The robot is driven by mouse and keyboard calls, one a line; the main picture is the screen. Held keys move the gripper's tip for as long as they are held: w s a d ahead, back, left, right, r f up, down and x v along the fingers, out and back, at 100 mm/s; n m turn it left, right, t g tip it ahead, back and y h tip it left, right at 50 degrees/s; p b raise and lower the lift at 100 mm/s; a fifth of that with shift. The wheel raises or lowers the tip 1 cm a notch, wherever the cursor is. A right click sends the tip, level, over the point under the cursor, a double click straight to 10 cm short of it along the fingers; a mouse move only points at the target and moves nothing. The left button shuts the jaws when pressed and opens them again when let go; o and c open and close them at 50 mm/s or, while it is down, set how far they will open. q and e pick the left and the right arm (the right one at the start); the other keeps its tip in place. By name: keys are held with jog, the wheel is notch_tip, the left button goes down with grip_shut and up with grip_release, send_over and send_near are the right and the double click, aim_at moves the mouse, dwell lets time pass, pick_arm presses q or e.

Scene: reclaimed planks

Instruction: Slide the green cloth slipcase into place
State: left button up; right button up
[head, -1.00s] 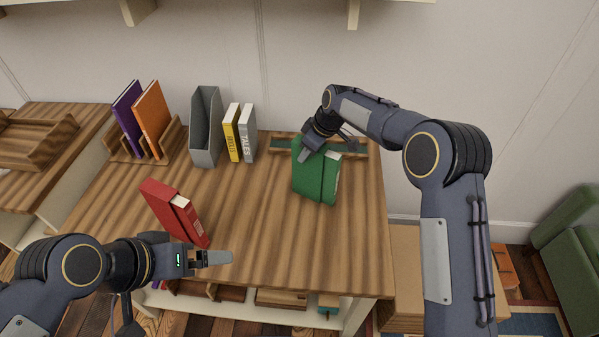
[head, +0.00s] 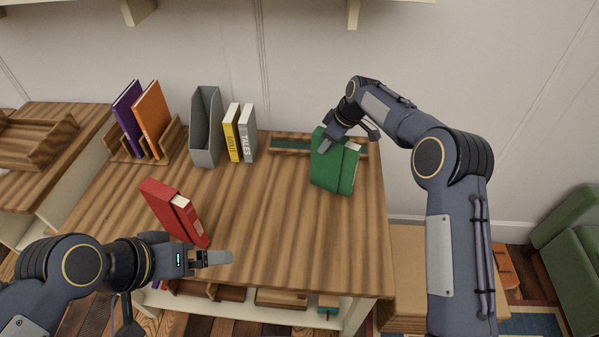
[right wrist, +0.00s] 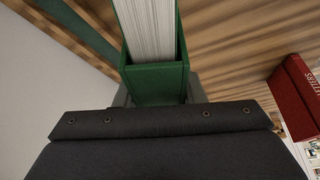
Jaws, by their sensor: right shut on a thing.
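The green cloth slipcase (head: 330,168) is upright and slightly tilted at the right end of the table, with pale pages showing at one side. My right gripper (head: 327,143) is shut on its upper edge. In the right wrist view the slipcase (right wrist: 155,84) sits between the fingers with white page edges inside it. I cannot tell whether its bottom touches the table. Behind it lies a low wooden tray (head: 278,139) with a green lining, partly hidden by the slipcase. My left gripper (head: 220,258) is by the front edge, near a red slipcased book, its jaw gap unclear.
The red book (head: 168,208) stands at the front left. Yellow (head: 232,133) and grey (head: 248,134) books, a grey file holder (head: 205,130) and a wooden rack (head: 172,145) with purple and orange books line the back. The middle of the table is clear.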

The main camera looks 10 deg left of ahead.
jog(key=shift+w+d, duration=0.7)
jog(key=shift+d, duration=0.2)
jog(key=shift+w+d, duration=0.65)
jog(key=shift+d, duration=0.25)
jog(key=o, duration=1.4)
jog(key=p+v, duration=0.3)
jog(key=v, duration=0.4)
jog(key=o, duration=0.5)
jog(key=shift+f, duration=0.1)
jog(key=shift+o, duration=0.2)
